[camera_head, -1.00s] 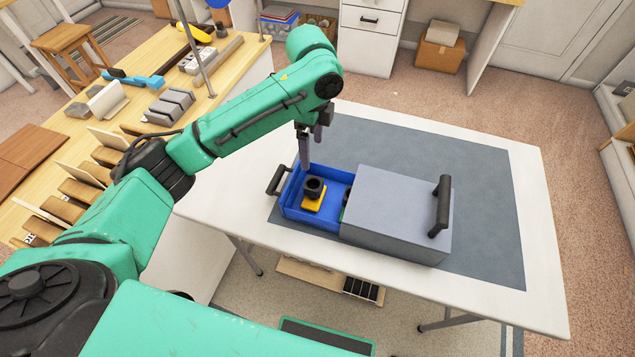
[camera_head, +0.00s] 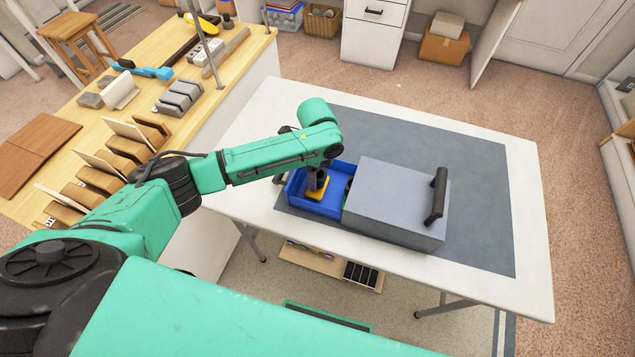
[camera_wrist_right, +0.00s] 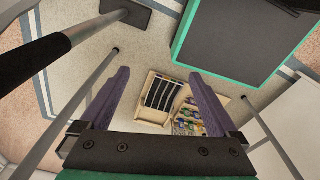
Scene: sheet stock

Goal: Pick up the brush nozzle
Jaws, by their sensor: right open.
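The brush nozzle (camera_head: 318,193), a yellow base with a dark round collar, stands in the blue drawer (camera_head: 300,199) of a grey box (camera_head: 400,197) on the table. My left gripper (camera_head: 317,180) reaches down into the drawer, with its fingers at the nozzle's dark upper part. The wrist and fingers hide much of the nozzle, and I cannot tell whether the fingers are closed on it. My right gripper (camera_wrist_right: 160,76) is open and empty in the right wrist view, its two purple fingers wide apart above the floor area.
The grey box has a black handle (camera_head: 437,195) on its right end. A dark mat (camera_head: 475,235) on the white table (camera_head: 530,250) leaves room around the box. A wooden bench (camera_head: 200,115) with blocks and tools stands at the left. A small wooden tray (camera_wrist_right: 160,97) lies low under the right gripper.

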